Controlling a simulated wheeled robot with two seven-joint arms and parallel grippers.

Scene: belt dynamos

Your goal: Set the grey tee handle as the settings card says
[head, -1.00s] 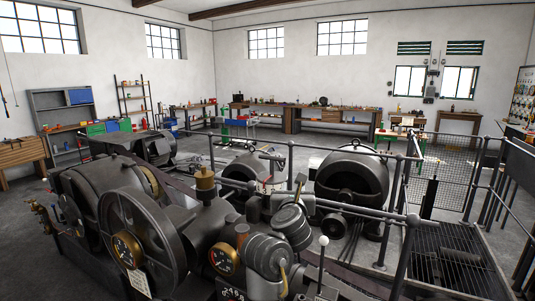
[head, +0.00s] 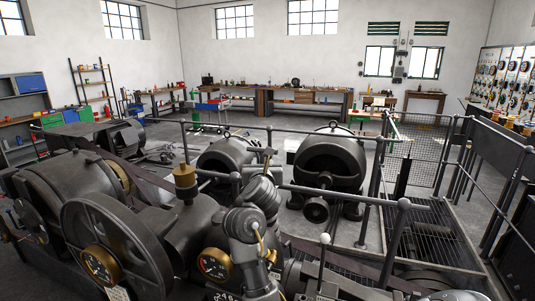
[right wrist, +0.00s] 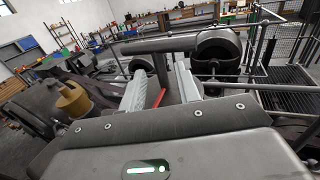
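The grey tee handle (head: 261,150) stands behind the engine in the head view. Its bar (right wrist: 160,43) runs across the right wrist view, just past my fingertips. My left gripper is out of view.
A large flywheel (head: 115,250), a brass cup (head: 185,178) and a brass gauge (head: 215,264) crowd the front. A lever with a white knob (head: 324,239) stands right of my arm. Grey railings (head: 335,193) run around the machines. Dark round dynamos (head: 328,160) stand behind.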

